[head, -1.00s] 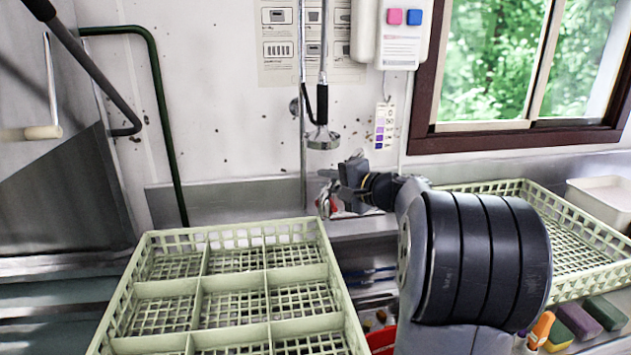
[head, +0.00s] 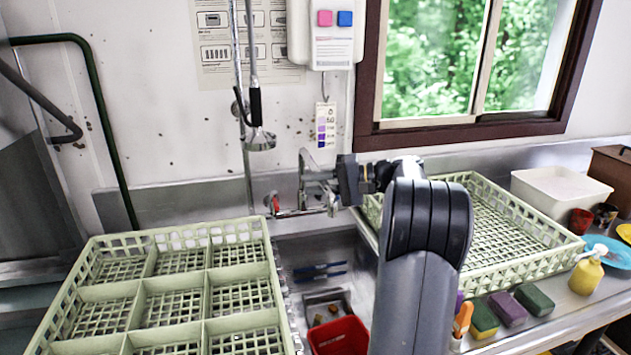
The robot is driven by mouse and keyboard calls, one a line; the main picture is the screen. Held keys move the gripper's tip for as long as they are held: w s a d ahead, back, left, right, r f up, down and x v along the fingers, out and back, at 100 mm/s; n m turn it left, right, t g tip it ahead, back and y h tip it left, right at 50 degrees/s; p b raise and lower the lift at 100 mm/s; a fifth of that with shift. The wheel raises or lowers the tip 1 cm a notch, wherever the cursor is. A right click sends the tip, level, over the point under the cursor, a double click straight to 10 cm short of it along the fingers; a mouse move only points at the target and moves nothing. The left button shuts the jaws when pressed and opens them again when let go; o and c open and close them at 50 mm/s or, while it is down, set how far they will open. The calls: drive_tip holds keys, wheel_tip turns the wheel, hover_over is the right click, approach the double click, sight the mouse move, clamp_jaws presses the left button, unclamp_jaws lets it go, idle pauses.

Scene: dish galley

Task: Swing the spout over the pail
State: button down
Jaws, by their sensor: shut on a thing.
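The chrome tap stands at the back of the sink, with a red-marked handle (head: 274,204) on its left. Its spout (head: 304,165) rises above the tap body and curves towards my gripper. My gripper (head: 325,182) comes in from the right and is shut on the spout; its fingertips are small and partly mixed with the chrome behind. The red pail (head: 338,337) is low in the sink, in front of the tap and below the gripper. My arm hides part of the sink to the pail's right.
A pale green divided rack (head: 185,290) stands left of the sink. Another rack (head: 500,258) stands right, behind my arm. A spray head (head: 260,140) hangs above and left of the tap.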

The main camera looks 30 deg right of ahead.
drive_tip(key=shift+d, duration=0.1)
idle(0.3)
drive_tip(key=c, duration=1.5)
unclamp_jaws()
drive_tip(key=shift+s+d, duration=0.1)
drive_tip(key=shift+d, duration=0.05)
drive_tip(key=shift+c, duration=0.2)
drive_tip(key=shift+o, duration=1.2)
drive_tip(key=v, duration=1)
drive_tip(key=shift+s+d+b, duration=0.2)
drive_tip(key=shift+d+b, duration=0.05)
drive_tip(key=shift+b, duration=0.2)
drive_tip(key=x, duration=1.1)
drive_tip(key=shift+p, duration=0.4)
